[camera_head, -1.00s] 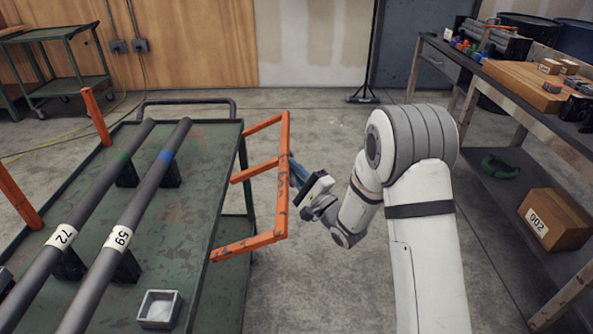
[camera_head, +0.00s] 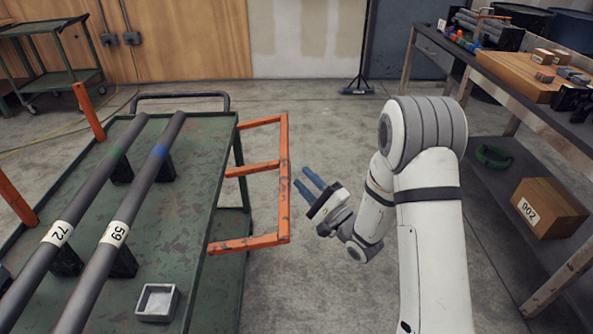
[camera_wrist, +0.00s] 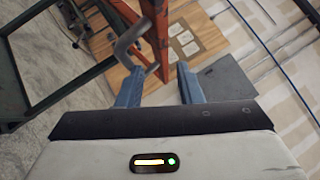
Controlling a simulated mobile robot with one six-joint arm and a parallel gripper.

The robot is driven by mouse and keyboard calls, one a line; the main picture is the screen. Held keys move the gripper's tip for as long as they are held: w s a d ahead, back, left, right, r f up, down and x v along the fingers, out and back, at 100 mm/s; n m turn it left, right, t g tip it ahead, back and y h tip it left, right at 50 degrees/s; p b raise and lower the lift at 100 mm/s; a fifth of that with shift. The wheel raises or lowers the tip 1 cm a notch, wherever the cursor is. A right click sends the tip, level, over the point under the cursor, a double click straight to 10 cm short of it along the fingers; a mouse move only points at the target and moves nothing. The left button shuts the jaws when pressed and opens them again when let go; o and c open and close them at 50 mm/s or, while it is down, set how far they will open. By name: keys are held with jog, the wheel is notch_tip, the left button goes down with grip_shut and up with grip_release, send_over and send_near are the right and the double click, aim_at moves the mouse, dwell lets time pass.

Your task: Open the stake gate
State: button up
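The stake gate (camera_head: 284,205) is a worn orange frame with several crossbars. It sticks out past the right edge of the green cart (camera_head: 195,215), clear of the pipes. My gripper (camera_head: 304,180) is just right of the gate's outer bar, with a small gap in the picture. Its two blue fingers are apart with nothing between them. In the wrist view, my gripper (camera_wrist: 160,78) is open, and an orange bar (camera_wrist: 155,40) shows beyond the fingers. How far the bar is in depth I cannot tell.
Two grey pipes, tagged 72 (camera_head: 78,205) and 59 (camera_head: 140,205), lie on black supports on the cart. A small metal tray (camera_head: 157,302) is near its front. A workbench (camera_head: 490,80) stands at the right. Concrete floor is clear beyond the gate.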

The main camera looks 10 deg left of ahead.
jog(key=shift+s+d+f, duration=0.1)
jog(key=shift+s+d, duration=0.05)
jog(key=shift+s, duration=0.05)
